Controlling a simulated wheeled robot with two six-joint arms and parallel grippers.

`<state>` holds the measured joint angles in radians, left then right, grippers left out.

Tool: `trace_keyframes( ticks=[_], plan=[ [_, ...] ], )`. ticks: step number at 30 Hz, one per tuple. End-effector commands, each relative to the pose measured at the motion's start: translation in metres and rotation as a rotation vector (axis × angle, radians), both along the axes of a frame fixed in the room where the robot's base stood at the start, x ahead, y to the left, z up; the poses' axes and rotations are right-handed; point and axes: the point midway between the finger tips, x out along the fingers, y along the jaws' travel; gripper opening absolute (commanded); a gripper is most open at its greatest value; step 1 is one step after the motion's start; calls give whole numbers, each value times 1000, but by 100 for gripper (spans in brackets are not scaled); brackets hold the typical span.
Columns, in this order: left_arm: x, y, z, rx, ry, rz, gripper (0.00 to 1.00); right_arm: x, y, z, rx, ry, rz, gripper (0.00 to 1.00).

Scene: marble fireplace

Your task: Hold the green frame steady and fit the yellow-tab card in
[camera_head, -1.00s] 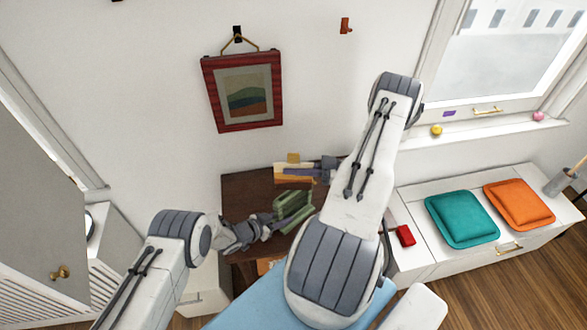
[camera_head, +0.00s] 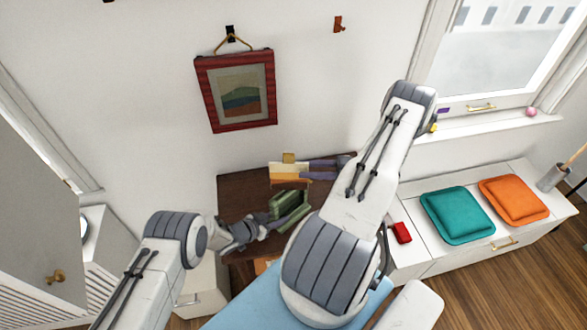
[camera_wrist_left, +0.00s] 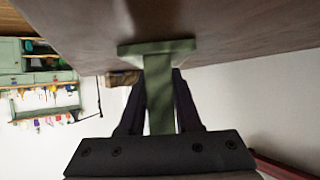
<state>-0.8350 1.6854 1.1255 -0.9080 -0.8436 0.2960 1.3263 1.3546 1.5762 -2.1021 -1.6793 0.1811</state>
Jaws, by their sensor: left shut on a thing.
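The green frame (camera_head: 287,210) stands on the dark brown table, a slotted block in shape. My left gripper (camera_head: 272,219) is shut on its left side. In the left wrist view the fingers (camera_wrist_left: 160,95) close on a green upright (camera_wrist_left: 159,100) with a wider flat end against the wood. The card (camera_head: 287,173), cream and orange with a yellow tab (camera_head: 289,158) on top, is behind the frame, apart from it in the picture. My right gripper (camera_head: 309,170) appears shut on the card's right edge; its fingertips are small in view.
The dark brown table (camera_head: 235,195) has bare top to the left of the card. My right arm hides its right part. A red-framed picture (camera_head: 204,95) hangs on the wall above. A white bench with teal (camera_head: 457,215) and orange (camera_head: 514,197) cushions stands at right.

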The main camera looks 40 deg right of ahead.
Motion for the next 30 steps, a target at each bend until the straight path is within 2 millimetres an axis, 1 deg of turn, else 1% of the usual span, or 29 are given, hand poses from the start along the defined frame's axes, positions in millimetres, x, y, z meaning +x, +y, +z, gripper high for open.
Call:
trace_keyframes(
  ticks=[1, 3, 6, 9, 14, 20, 21, 23, 24, 30],
  plan=[
    [0, 0, 0, 0, 0, 0, 1, -8, -9, -1, -3, 0, -4, 38],
    [0, 0, 0, 0, 0, 0, 1, -18, -19, 0, -3, 0, -3, 38],
    [0, 0, 0, 0, 0, 0, 1, -30, -30, -1, -1, 0, -1, 38],
    [0, 0, 0, 0, 0, 0, 1, -38, -39, 0, -1, 1, -2, 38],
    [0, 0, 0, 0, 0, 0, 1, -44, -44, 0, -1, 1, 1, 38],
    [0, 0, 0, 0, 0, 0, 1, -44, -44, 0, -1, 1, 1, 38],
    [0, 0, 0, 0, 0, 0, 36, -44, -44, 0, -1, 1, 1, 38],
    [0, 0, 0, 0, 0, 0, 59, -44, -44, 0, 0, 0, 1, 38],
    [0, 0, 0, 0, 0, 0, 67, -44, -44, 0, -1, 1, 1, 38],
    [0, 0, 0, 0, 0, 0, 67, -44, -44, 0, -1, 1, 1, 38]
  ],
)
